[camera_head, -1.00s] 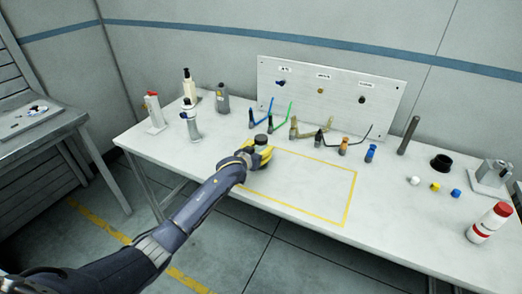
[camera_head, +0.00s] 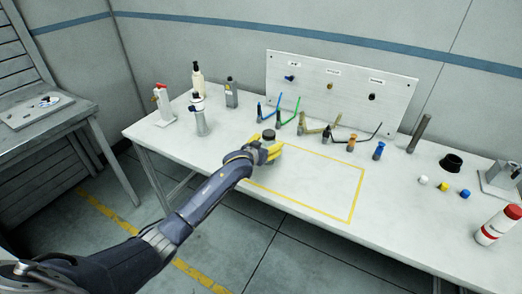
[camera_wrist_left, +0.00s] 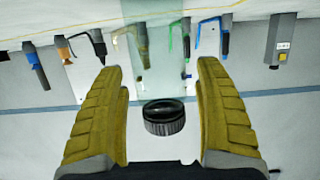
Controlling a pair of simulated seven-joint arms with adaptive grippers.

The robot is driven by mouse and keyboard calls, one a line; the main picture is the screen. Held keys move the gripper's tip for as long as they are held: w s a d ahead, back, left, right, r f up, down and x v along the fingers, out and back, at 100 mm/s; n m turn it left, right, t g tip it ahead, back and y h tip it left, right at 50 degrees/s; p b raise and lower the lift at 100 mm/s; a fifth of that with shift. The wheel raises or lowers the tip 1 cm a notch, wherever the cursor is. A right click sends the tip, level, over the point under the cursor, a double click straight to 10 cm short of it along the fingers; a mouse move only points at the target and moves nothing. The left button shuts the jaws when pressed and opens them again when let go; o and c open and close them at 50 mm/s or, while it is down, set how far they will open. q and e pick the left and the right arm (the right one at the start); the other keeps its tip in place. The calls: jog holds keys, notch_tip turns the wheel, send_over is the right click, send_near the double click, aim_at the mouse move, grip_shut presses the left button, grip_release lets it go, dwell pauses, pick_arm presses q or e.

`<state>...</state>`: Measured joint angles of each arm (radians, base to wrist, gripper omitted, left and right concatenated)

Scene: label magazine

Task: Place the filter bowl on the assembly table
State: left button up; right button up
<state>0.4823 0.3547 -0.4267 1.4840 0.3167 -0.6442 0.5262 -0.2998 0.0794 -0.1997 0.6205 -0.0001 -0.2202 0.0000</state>
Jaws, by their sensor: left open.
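In the left wrist view, a part with a clear, greenish body (camera_wrist_left: 158,60) and a black ribbed collar (camera_wrist_left: 165,118) stands between my fingers. I take it for the filter bowl. In the head view only its dark top (camera_head: 268,134) shows, and my gripper hides the rest. My left gripper (camera_head: 267,147) is around it at the left end of the yellow outline on the assembly table (camera_head: 225,158). In the left wrist view the yellow fingers (camera_wrist_left: 158,68) are open, with gaps on both sides of the collar. My right gripper is not in view.
Several hand tools (camera_head: 330,133) stand behind the outline, before an upright panel (camera_head: 340,88). Bottles (camera_head: 197,80) stand at the back left. A black ring (camera_head: 451,163), small coloured pieces (camera_head: 445,187) and a red-capped bottle (camera_head: 498,226) are at the right. The outlined area (camera_head: 315,180) is mostly clear.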

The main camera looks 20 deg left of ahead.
pick_arm(q)
jog(key=v, duration=1.1)
jog(key=shift+s, duration=0.2)
